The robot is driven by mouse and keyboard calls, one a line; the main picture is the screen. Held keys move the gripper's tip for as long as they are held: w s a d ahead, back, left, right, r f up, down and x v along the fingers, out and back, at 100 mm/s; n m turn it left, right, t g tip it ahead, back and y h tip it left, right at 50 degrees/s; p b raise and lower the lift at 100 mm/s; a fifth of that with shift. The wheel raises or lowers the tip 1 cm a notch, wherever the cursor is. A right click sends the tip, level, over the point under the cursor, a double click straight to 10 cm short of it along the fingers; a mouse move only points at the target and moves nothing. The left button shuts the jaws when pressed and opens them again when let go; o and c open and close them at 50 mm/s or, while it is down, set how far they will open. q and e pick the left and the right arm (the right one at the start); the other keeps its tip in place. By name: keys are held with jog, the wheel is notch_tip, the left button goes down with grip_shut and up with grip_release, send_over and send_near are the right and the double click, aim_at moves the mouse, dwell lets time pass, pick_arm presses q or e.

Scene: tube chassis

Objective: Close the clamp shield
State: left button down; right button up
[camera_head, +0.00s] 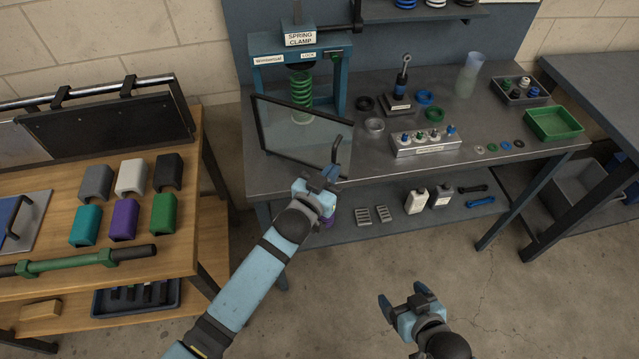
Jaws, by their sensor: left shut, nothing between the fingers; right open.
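The clamp shield (283,138) is a clear pane in a dark frame, standing ajar and angled out in front of the spring clamp. The spring clamp (340,75) is a blue frame with a green coil spring (301,88), at the back left of the grey bench. A dark handle (337,148) shows at the shield's right edge. My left gripper (329,174) is shut and empty, just below this handle at the shield's lower right corner. I cannot tell whether it touches the shield. My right gripper (406,299) is open and empty, low in front of the bench.
The grey bench (365,168) also carries rings, a part holder (425,148), a clear cup (469,75) and a green tray (553,124) on the right. A wooden table (185,245) with coloured blocks stands at the left. Open floor lies around my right gripper.

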pick_arm(q)
jog(key=b+x, duration=0.3)
jog(key=x, duration=0.7)
jog(key=shift+w, duration=0.25)
jog(key=shift+w+d+r, duration=0.1)
jog(key=shift+w+d, duration=0.05)
jog(key=shift+w, duration=0.65)
pick_arm(e)
jog(key=shift+w+d+f, duration=0.2)
jog(key=shift+f, duration=0.7)
jog(key=shift+w+d+f, duration=0.15)
jog(key=shift+f, duration=0.7)
